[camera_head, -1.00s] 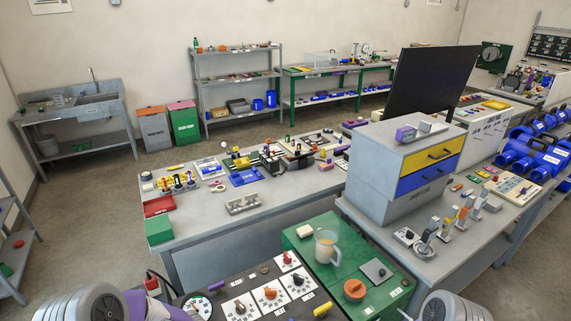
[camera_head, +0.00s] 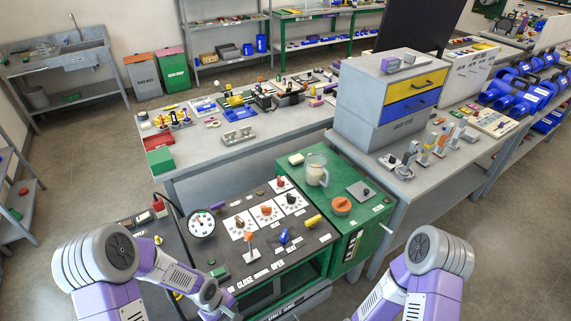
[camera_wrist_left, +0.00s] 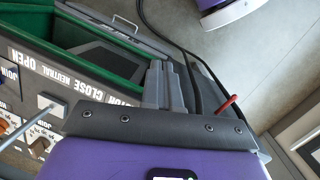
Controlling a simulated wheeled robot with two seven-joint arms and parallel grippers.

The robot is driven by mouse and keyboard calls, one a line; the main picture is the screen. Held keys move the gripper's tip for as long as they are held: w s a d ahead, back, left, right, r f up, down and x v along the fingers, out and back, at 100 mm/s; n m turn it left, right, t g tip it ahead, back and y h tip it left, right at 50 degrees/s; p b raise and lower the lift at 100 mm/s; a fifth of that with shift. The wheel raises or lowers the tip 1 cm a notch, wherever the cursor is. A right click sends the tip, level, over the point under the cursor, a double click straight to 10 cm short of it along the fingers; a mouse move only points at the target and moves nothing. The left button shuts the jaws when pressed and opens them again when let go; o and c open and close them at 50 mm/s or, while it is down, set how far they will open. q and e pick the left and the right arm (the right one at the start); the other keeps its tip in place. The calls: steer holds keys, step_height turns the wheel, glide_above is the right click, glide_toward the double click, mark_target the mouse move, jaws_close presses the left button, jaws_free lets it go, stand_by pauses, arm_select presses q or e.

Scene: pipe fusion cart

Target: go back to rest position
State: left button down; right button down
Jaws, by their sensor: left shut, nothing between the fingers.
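My left arm (camera_head: 95,258) comes in from the left, bent, with its wrist low over the front left of the cart's dark control panel (camera_head: 205,258). My left gripper (camera_wrist_left: 164,84) shows in the left wrist view with its two grey fingers together and nothing between them. It is near the panel's edge with the printed labels OPEN, NEUTRAL and CLOSE. My right arm (camera_head: 425,265) stands at the right of the cart; its gripper is outside the picture.
The panel carries a round gauge (camera_head: 201,223), several knobs and an orange-topped lever (camera_head: 249,242). A green cabinet top (camera_head: 330,180) holds a jug (camera_head: 316,170). A grey workbench (camera_head: 240,165) stands behind. Floor is clear at lower right. A red-tipped rod (camera_wrist_left: 229,103) is close to the left gripper.

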arm_select(q)
steer(key=s+d+f+m+h+b, duration=0.1)
steer(key=s+d+f+m+b, duration=0.2)
steer(key=f, duration=0.3)
steer(key=s+d+f+m+t+b, duration=0.1)
steer(key=s+d+f+m+b, duration=0.1)
steer(key=f, duration=0.4)
steer(key=s+d+m, duration=0.1)
steer(key=s+d, duration=0.1)
steer(key=shift+s+f+m+h+b, duration=0.15)
steer(key=shift+s+m+h+b, duration=0.25)
